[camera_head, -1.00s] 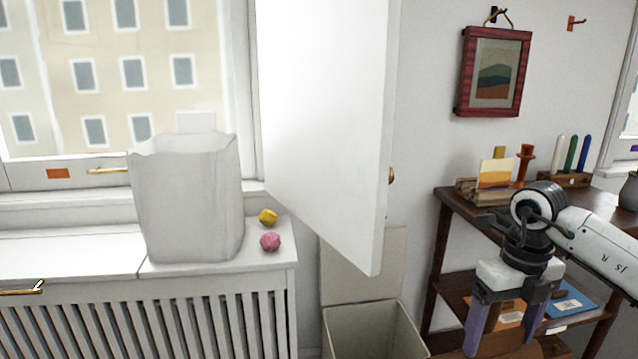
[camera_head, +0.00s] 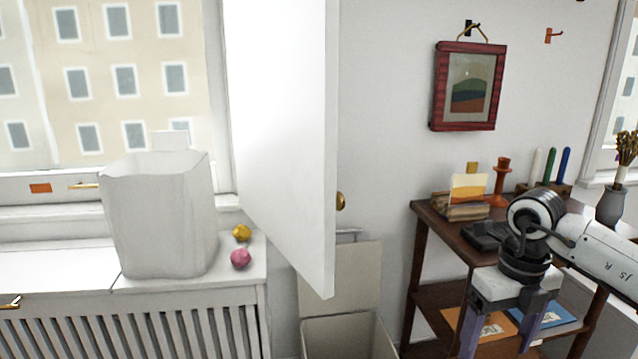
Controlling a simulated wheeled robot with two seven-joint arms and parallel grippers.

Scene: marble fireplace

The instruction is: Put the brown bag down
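No brown bag shows in this view. A pale grey-white, open-topped paper bag (camera_head: 160,220) stands upright on the white radiator cover (camera_head: 60,262) at the left, under the window. My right gripper (camera_head: 497,342) is at the lower right, pointing down, with its two purple fingers apart and nothing seen between them. It hangs in front of the dark wooden shelf, well away from the pale bag. The fingertips are near or past the bottom edge. My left gripper is not in view.
A yellow ball (camera_head: 241,232) and a pink ball (camera_head: 240,258) lie beside the pale bag. A white door-like panel (camera_head: 285,130) stands open mid-view, above an open box (camera_head: 345,277). The shelf (camera_head: 418,207) holds candles, a vase (camera_head: 611,207) and papers.

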